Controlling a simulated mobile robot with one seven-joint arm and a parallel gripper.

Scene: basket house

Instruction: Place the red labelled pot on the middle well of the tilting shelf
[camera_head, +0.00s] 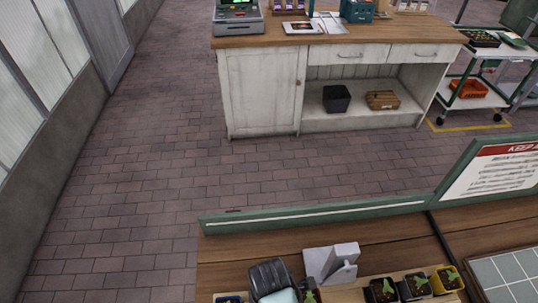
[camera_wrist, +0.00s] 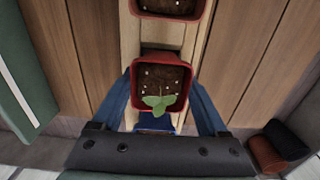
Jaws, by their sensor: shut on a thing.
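In the wrist view, a red square pot (camera_wrist: 150,78) with dark soil, white specks and a green seedling sits between the two blue fingers of my gripper (camera_wrist: 160,82), which is shut on it. Its label is hidden from this angle. Light wooden slats (camera_wrist: 190,40) run beneath it; I cannot tell whether the pot touches them. A second red pot (camera_wrist: 168,8) is ahead, and part of a blue object (camera_wrist: 155,122) shows behind the held pot. In the head view, my black wrist (camera_head: 270,275) is over the bench. I cannot clearly make out the tilting shelf's wells.
In the head view, a grey upright bracket (camera_head: 332,263) stands right of my wrist. Dark pots (camera_head: 381,290) and a yellow pot (camera_head: 446,280) stand in a row farther right, near a tiled tray (camera_head: 505,275). A green ledge (camera_head: 320,213) edges the bench.

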